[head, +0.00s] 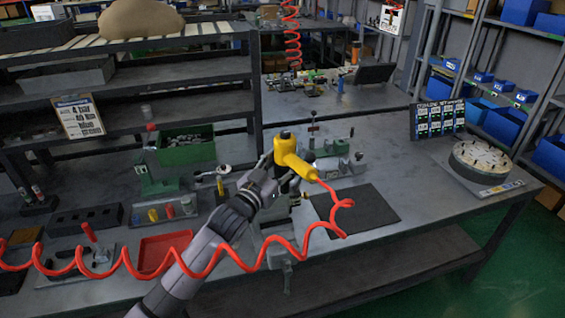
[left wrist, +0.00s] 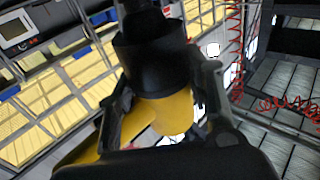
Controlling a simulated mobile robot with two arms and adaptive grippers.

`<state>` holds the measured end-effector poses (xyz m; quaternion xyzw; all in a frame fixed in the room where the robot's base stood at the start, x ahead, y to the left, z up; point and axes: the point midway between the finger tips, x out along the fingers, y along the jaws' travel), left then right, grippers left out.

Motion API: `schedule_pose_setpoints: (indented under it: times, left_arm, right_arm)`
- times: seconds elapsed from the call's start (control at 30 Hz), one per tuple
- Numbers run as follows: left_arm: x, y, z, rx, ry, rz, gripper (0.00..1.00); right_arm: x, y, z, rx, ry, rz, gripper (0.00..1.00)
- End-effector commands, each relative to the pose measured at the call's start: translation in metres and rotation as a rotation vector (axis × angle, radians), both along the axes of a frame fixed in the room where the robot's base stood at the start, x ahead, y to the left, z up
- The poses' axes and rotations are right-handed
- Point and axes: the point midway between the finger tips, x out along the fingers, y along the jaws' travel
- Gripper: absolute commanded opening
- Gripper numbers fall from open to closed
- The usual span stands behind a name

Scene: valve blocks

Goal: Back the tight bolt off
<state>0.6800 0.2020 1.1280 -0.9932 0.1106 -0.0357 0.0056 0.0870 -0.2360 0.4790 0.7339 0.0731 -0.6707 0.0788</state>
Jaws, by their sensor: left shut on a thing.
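A yellow air tool (head: 294,158) with a dark nose is in my left gripper (head: 277,168), at the middle of the head view. The gripper is shut on it, with a finger on either side of its dark and yellow body in the left wrist view (left wrist: 168,105). A red coiled hose runs from the tool's handle. The tool is above a clamped fixture (head: 280,222) at the bench's front edge. My arm and the tool hide much of the fixture. I cannot make out the tight bolt. My right gripper is not in view.
A round bolt plate (head: 481,160) and a small display board (head: 438,119) stand farther right. A green bin (head: 186,150) and a red tray (head: 163,252) are to the left. The red hose (head: 105,268) crosses the front.

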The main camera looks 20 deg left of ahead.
Motion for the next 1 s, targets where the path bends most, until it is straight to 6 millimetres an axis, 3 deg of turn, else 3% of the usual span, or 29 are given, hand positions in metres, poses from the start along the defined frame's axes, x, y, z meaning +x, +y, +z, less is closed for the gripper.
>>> schedule_pose_setpoints:
  times: [1.0]
  left_arm:
    - [0.0002,-0.0001,0.0001,-0.002,-0.011,-0.001,0.0]
  right_arm:
    - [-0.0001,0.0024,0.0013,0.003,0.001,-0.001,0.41]
